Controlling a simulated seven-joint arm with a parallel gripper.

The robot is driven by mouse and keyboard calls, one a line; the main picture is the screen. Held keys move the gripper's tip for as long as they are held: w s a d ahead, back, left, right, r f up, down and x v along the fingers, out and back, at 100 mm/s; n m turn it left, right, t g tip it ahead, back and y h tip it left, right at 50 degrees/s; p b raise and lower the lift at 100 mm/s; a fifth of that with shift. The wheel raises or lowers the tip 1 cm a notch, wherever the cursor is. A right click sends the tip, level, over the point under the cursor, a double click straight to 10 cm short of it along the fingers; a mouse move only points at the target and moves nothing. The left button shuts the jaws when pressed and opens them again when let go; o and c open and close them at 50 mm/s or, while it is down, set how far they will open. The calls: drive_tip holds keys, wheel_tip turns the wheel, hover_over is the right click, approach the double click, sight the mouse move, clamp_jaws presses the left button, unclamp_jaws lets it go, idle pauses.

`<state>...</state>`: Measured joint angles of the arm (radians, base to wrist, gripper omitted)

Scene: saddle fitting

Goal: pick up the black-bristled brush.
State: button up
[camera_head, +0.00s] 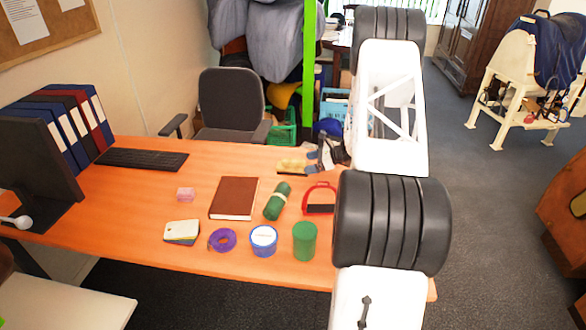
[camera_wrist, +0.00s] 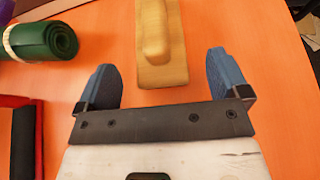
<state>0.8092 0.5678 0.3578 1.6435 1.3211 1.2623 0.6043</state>
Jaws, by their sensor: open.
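The brush (camera_head: 291,166) lies on the desk near its far edge, with a pale wooden back and a dark strip along its lower side that looks like the black bristles. In the wrist view the wooden brush (camera_wrist: 161,38) lies lengthwise ahead, its near end between the lines of my fingers and its far end cut off by the top edge. My gripper (camera_wrist: 162,75) is open and empty, one blue finger on each side. In the head view my gripper (camera_head: 313,162) is just right of the brush. Its bristles are hidden in the wrist view.
A green roll (camera_head: 278,201) and a red-framed object with a black bar (camera_head: 320,209) lie close by. A brown book (camera_head: 234,198), blue-and-white tin (camera_head: 263,241), green can (camera_head: 304,242) and purple coil (camera_head: 222,240) are nearer. The desk (camera_head: 225,162) is clear left of the brush.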

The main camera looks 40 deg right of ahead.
sight(300, 164)
drive_tip(key=shift+x, duration=2.35)
drive_tip(key=shift+a, duration=0.1)
drive_tip(key=shift+c, duration=0.2)
drive_tip(key=shift+r, duration=0.1)
drive_tip(key=c, duration=1)
drive_tip(key=shift+c, duration=0.2)
drive_tip(key=shift+r, duration=5)
